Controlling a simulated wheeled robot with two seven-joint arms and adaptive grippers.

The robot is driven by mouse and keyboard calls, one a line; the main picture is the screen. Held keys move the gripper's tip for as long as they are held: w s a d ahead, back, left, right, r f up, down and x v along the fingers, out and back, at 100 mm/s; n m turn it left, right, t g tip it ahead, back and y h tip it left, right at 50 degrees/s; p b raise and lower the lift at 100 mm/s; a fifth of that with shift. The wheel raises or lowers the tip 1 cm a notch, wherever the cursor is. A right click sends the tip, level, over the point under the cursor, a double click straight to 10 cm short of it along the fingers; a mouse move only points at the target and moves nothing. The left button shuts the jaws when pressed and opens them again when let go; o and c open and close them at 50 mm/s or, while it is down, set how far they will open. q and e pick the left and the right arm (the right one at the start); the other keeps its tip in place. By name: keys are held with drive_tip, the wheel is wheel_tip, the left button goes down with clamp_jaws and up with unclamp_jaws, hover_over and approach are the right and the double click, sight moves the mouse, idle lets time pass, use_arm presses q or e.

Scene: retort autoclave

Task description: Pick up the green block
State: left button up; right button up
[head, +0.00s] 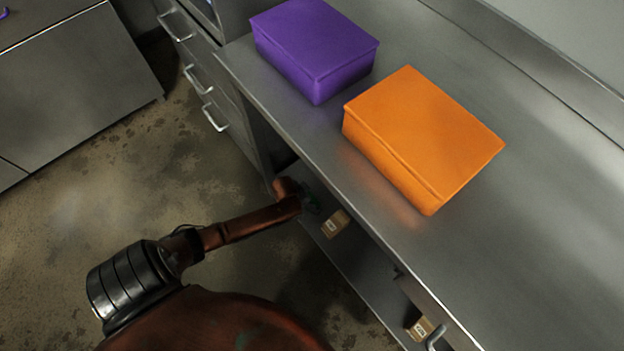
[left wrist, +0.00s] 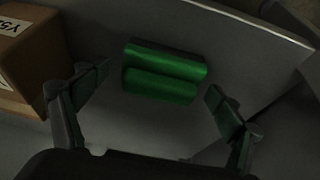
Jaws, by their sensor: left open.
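The green block (left wrist: 165,72) lies on a grey metal surface in the left wrist view, with a groove along its length. My left gripper (left wrist: 157,98) is open, with one finger on each side of the block and clear room between each finger and it. In the head view my left arm reaches under the counter, and a small dark green patch (head: 311,203) shows at its end; I cannot tell whether it is the block or the gripper. My right gripper is not in view.
A cardboard box (left wrist: 28,50) stands left of the block. In the head view, small cartons (head: 335,223) (head: 420,328) sit on the lower shelf (head: 350,268) under the counter (head: 470,255). A purple box (head: 313,45) and an orange box (head: 420,135) rest on top.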

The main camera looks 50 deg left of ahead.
use_arm(q)
drive_tip(key=shift+c, duration=0.4)
drive_tip(key=c, duration=1.2)
